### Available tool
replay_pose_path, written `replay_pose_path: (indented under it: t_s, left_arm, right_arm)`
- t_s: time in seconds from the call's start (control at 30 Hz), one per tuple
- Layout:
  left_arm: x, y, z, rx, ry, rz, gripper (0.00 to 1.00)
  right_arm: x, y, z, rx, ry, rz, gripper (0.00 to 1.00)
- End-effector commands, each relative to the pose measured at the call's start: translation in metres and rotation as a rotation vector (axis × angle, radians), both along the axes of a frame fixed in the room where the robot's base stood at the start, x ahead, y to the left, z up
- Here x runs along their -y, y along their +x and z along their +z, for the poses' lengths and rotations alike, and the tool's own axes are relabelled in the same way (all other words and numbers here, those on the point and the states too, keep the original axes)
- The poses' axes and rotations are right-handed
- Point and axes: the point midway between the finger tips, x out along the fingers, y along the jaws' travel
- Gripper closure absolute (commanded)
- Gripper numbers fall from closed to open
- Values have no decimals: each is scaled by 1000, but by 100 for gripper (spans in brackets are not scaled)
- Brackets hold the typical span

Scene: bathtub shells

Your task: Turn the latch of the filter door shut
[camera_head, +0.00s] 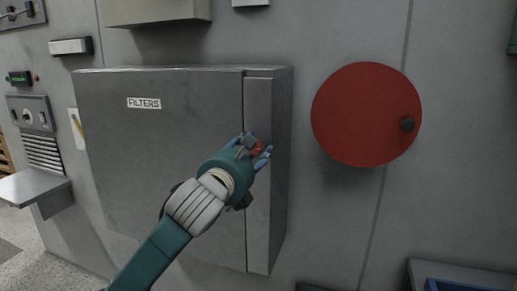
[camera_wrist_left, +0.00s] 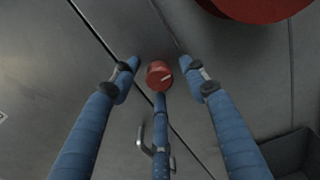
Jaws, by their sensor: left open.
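The grey filter door (camera_head: 165,150), labelled FILTERS, looks closed, flush with the narrow strip (camera_head: 266,110) on its right. The latch is a small red knob (camera_wrist_left: 157,71) on that strip, beside the seam in the left wrist view. Its pale mark slants up to the right. In the wrist view, one finger lies on each side and one below; contact is unclear. My right gripper is out of view.
A grey bar handle (camera_wrist_left: 146,142) sits on the door below the latch, close to the lower finger. A large red disc (camera_head: 362,112) with a dark knob is on the wall to the right. A metal shelf (camera_head: 38,188) juts out at left.

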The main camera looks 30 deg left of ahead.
Motion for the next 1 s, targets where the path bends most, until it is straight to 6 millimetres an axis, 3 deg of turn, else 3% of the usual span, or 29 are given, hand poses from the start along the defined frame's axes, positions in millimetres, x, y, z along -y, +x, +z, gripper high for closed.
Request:
replay_pose_path:
  t_s: [0.3, 0.53, 1.0]
  left_arm:
    - [0, -1, 0, 0, 0, 0, 55]
    - [0, -1, 0, 1, 0, 0, 99]
    - [0, -1, 3, 22, -89, 0, 100]
  right_arm:
    - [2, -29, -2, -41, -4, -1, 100]
    - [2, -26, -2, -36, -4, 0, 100]
    - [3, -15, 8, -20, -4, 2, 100]
